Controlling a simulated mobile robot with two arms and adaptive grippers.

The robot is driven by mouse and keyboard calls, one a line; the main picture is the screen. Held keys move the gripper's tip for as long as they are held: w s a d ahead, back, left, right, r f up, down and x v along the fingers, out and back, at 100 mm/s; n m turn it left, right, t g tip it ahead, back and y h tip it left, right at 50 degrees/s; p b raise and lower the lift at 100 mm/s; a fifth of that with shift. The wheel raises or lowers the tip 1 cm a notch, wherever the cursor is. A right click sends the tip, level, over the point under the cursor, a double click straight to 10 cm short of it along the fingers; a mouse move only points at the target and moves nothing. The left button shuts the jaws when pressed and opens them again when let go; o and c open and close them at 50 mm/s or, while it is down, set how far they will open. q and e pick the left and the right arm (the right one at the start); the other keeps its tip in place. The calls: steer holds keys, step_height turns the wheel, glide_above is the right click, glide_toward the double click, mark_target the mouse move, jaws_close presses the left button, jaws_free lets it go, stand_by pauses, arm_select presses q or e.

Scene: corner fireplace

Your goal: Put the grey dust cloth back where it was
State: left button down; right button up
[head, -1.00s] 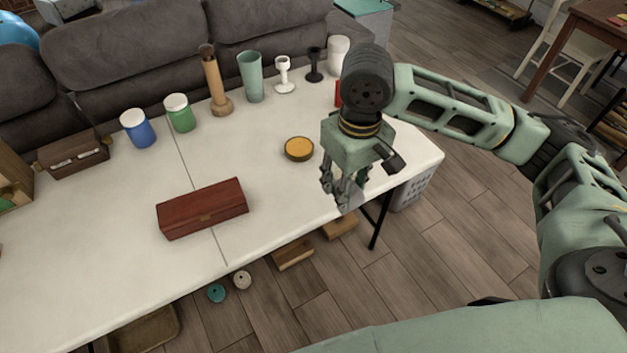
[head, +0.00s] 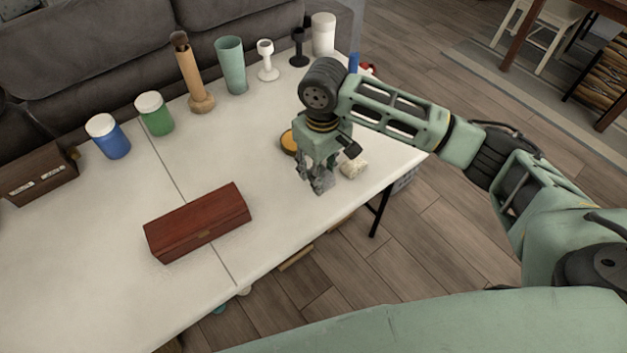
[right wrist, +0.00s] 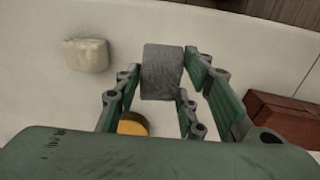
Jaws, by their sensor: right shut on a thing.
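The grey dust cloth (right wrist: 162,72) shows in the right wrist view as a small grey block-like bundle between the fingers of my right gripper (right wrist: 163,90). In the head view my right gripper (head: 316,184) points down over the right part of the white table (head: 275,215), with a bit of grey cloth (head: 321,184) at its tips. It is shut on the cloth. Whether the cloth touches the table I cannot tell. My left gripper is not in view.
A beige block (head: 354,167) lies just right of the gripper. A round yellow-topped tin (head: 289,142) is partly hidden behind it. A red-brown box (head: 197,222) stands to the left. Jars, a green cup (head: 230,65) and goblets line the back. Table between box and gripper is clear.

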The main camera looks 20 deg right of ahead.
steer(key=shift+w+a+f, duration=0.35)
steer(key=shift+a, duration=0.2)
steer(key=shift+a+f, duration=0.15)
steer(key=shift+f, duration=0.4)
step_height(320, 180, down, 3)
steer(key=shift+w+f, duration=0.1)
steer(key=shift+f, duration=0.05)
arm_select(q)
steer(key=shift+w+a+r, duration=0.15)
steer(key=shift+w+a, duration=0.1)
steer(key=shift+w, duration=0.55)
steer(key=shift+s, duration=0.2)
arm_select(e)
steer(key=o, duration=1.1)
steer(key=shift+f, duration=0.1)
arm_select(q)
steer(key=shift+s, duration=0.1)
